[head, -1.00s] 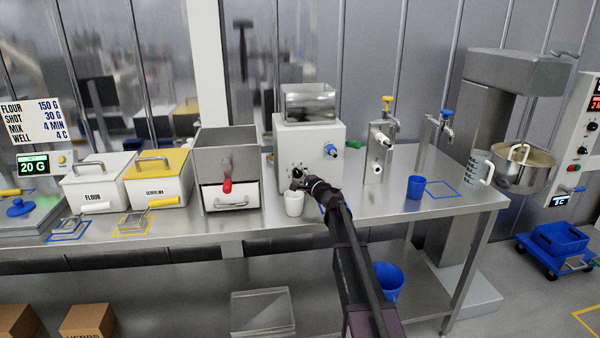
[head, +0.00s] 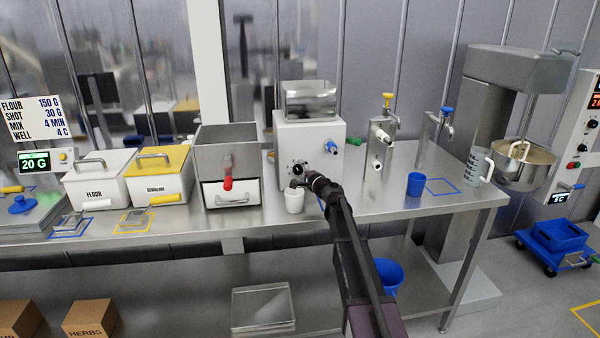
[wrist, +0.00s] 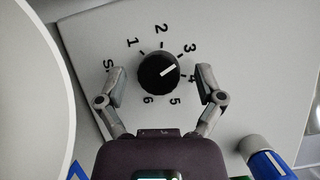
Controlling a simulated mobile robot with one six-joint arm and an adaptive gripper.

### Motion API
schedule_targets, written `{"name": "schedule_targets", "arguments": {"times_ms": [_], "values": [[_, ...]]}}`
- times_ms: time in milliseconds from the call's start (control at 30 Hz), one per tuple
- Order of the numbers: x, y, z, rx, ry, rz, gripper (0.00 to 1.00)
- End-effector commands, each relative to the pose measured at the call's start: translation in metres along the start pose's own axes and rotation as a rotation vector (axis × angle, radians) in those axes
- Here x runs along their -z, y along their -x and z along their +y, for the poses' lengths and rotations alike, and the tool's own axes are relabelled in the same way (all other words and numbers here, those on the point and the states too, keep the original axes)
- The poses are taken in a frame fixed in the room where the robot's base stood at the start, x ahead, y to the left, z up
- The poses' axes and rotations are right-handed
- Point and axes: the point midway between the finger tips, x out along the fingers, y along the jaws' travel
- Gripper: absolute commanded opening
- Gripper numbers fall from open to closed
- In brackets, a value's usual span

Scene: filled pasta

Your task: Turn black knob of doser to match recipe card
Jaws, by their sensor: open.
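The white doser (head: 310,135) stands on the steel bench, its dial and black knob (head: 298,168) on the front. In the wrist view the black knob (wrist: 152,76) has a white line pointing up-right, between 3 and 4 and closer to 3. Numbers 1 to 6 and a partly hidden S mark ring it. My gripper (wrist: 158,70) is open, one finger on each side of the knob, with visible gaps. In the head view my gripper (head: 301,183) is just below the dial. The recipe card (head: 32,118) reads flour 150 g, shot 30 g, mix 4 min, well 4 C.
A white cup (head: 294,201) stands below the dial, close under my gripper. A steel hopper bin (head: 228,150) stands left. A scale display (head: 33,162) reads 20 G.

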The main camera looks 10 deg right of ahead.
Motion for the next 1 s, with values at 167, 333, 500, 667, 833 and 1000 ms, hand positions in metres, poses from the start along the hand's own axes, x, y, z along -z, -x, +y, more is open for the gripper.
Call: {"name": "schedule_targets", "arguments": {"times_ms": [167, 333, 500, 667, 833, 1000], "values": [[0.000, 0.001, 0.000, 0.000, 0.000, 0.000, 0.87], [-0.001, 0.007, 0.000, -0.001, 0.001, 0.000, 0.87], [-0.001, 0.023, 0.000, -0.001, 0.001, 0.000, 0.87], [-0.001, 0.044, 0.000, -0.002, 0.000, 0.002, 0.87], [-0.002, 0.063, -0.001, -0.003, 0.000, 0.000, 0.87], [-0.001, 0.074, -0.001, -0.003, 0.000, 0.001, 0.87]]}}
